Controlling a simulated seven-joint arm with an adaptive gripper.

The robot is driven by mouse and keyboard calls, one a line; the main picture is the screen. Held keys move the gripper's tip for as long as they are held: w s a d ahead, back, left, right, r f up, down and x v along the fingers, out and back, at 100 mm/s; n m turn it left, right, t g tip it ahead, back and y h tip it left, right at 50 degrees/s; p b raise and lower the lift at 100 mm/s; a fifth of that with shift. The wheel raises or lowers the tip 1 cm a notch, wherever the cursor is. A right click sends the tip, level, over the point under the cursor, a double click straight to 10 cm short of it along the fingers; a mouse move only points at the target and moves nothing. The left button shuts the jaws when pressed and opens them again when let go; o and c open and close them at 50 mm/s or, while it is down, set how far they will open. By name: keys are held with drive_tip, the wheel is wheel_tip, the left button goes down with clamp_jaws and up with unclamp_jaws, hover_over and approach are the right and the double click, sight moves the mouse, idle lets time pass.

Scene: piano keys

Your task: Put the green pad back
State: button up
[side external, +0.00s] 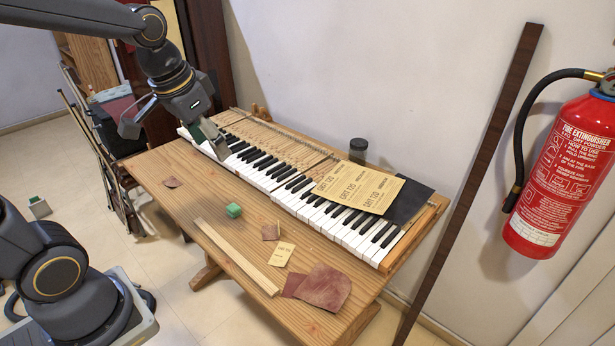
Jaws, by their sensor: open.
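Nothing shows between the fingers.
Sandpaper sheets (358,186) lie across the right keys, by a dark jar (358,150). A wooden strip (237,257) and sandpaper scraps (323,287) lie along the table front. A fire extinguisher (562,170) hangs at right. Table space left of the pad is mostly clear.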

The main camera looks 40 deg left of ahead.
drive_tip(key=s+d+t, duration=0.1)
drive_tip(key=s+d, duration=0.3)
drive_tip(key=s, duration=0.5)
drive_tip(key=shift+d+t+h, duration=0.2)
drive_tip(key=shift+t+h, duration=0.1)
drive_tip(key=shift+h, duration=0.1)
drive_tip(key=shift+r, duration=0.1)
idle(0.4)
